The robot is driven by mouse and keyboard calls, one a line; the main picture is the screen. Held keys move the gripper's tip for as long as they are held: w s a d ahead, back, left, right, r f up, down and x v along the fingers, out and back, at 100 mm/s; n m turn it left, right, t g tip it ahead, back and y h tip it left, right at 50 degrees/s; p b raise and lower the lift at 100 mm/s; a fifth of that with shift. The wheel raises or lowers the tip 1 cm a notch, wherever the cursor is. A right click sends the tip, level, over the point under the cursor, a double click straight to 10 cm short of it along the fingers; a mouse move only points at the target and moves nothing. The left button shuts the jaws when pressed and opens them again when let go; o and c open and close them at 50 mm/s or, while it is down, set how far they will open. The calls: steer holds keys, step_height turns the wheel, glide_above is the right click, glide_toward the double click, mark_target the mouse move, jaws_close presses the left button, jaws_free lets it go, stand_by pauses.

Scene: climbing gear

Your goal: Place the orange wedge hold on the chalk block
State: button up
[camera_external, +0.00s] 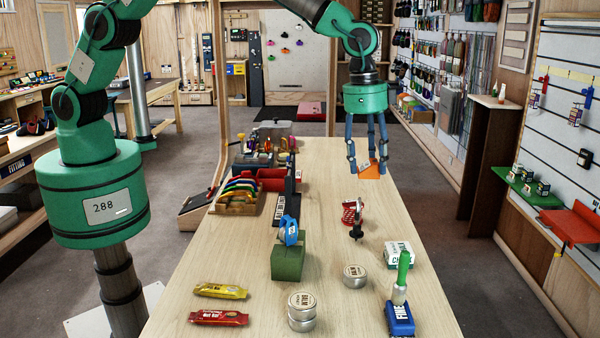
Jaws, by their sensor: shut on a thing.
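The orange wedge hold (369,173) is between the fingertips of my gripper (368,163), raised toward the far right part of the table. My gripper points down and is shut on it; the fingers hide part of the wedge. The chalk block (399,252), a white box with green lettering, sits near the table's right edge, closer to the camera than my gripper. A green-handled item partly hides its front. Nothing shows lying on top of the chalk block.
The green-handled item (402,272) stands by a blue block (399,319). A red item with a black handle (353,216) is between my gripper and the chalk block. Tins (301,311), a green block (288,264) and bars (219,318) are nearer. Bare wood lies mid-table.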

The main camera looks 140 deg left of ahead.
steer(key=w+a+f+p, duration=0.2)
steer(key=w+a+f, duration=0.15)
steer(key=w, duration=0.65)
glide_above(402, 248)
step_height(402, 248, down, 6)
steer(key=r, duration=0.1)
steer(key=shift+s+d+f, duration=0.15)
steer(key=shift+d+f, duration=0.05)
steer(key=shift+f, duration=0.25)
steer(key=shift+f, duration=0.15)
steer(key=shift+f+p, duration=0.4)
steer(key=shift+f, duration=1.45)
steer(key=shift+f, duration=2)
steer(key=shift+f, duration=0.15)
